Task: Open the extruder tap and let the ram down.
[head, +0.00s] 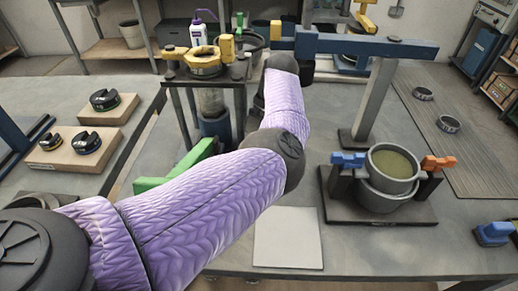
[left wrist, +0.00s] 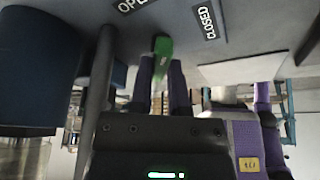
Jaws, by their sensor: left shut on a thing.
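In the left wrist view, my left gripper (left wrist: 162,60) is shut on a green handle (left wrist: 163,44), which I take for the tap lever. The label OPEN (left wrist: 132,4) is beyond it to the left and CLOSED (left wrist: 208,20) to the right. Which setting the handle is at is unclear. In the head view my purple-sleeved left arm hides the gripper. A stand (head: 178,100) with yellow clamps (head: 227,48) and a clear cylinder (head: 211,101) over a blue base (head: 216,127) is behind the arm. A green bar (head: 176,168) sticks out below it. My right gripper is not in view.
A blue beam (head: 350,44) on a grey post (head: 374,100) stands at the back. A pot (head: 389,190) between blue and orange clamps sits at the right. A pale sheet (head: 288,238) lies in front. Wooden blocks (head: 75,146) with dark round parts are at the left.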

